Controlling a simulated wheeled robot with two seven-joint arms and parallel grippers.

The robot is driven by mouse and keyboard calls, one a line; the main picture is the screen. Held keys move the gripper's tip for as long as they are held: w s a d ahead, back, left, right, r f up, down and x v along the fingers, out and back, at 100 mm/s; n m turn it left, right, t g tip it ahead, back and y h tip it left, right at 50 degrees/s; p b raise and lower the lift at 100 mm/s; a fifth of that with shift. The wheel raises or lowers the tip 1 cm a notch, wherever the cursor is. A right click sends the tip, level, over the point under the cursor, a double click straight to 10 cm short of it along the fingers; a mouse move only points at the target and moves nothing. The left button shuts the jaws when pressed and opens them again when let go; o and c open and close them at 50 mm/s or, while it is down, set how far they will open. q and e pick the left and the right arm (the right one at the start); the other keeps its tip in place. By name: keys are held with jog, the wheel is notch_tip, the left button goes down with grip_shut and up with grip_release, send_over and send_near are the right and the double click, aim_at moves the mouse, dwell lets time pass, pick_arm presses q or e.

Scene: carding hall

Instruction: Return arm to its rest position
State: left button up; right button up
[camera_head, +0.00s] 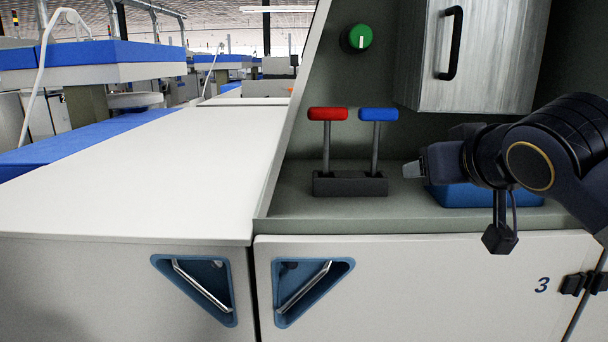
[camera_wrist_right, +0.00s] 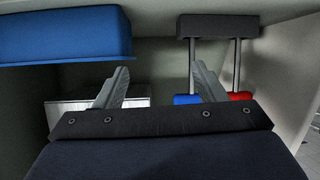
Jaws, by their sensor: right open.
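My right arm reaches in from the right, and its gripper (camera_head: 415,170) is in front of the panel, just right of the two levers. It is open and empty. In the wrist view, the two fingers of this gripper (camera_wrist_right: 161,80) stand apart with nothing between them. The red lever (camera_head: 328,114) and the blue lever (camera_head: 378,114) stand upright in a black base (camera_head: 349,184). In the wrist view, which looks upside down, the red lever (camera_wrist_right: 240,96) and blue lever (camera_wrist_right: 187,99) are partly hidden by the gripper. My left gripper is not in view.
A blue box (camera_head: 480,197) sits on the ledge under my right gripper, partly covered. A grey wall cabinet (camera_head: 490,60) with a black handle hangs above. A green knob (camera_head: 360,37) is on the panel. A white machine top (camera_head: 150,170) extends at left, clear of objects.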

jog(key=s+d+f+g, duration=0.2)
jog(key=s+f, duration=0.2)
jog(key=f, duration=0.4)
jog(key=s+d+f+g, duration=0.2)
jog(key=s+d+f, duration=0.15)
jog(key=f, duration=0.55)
jog(key=s+a+f+m+g+y, duration=0.1)
jog(key=s+a+f+g+y, duration=0.1)
jog(key=s+f, duration=0.6)
jog(key=s+a+f+m+g+y, duration=0.1)
jog(key=s+a+f+m, duration=0.1)
jog(key=s+f, duration=0.65)
notch_tip(320, 180, up, 12)
jog(key=w+p, duration=0.1)
jog(key=p, duration=1.2)
jog(key=shift+a+p, duration=0.25)
jog(key=shift+p, duration=0.15)
jog(key=shift+w, duration=0.1)
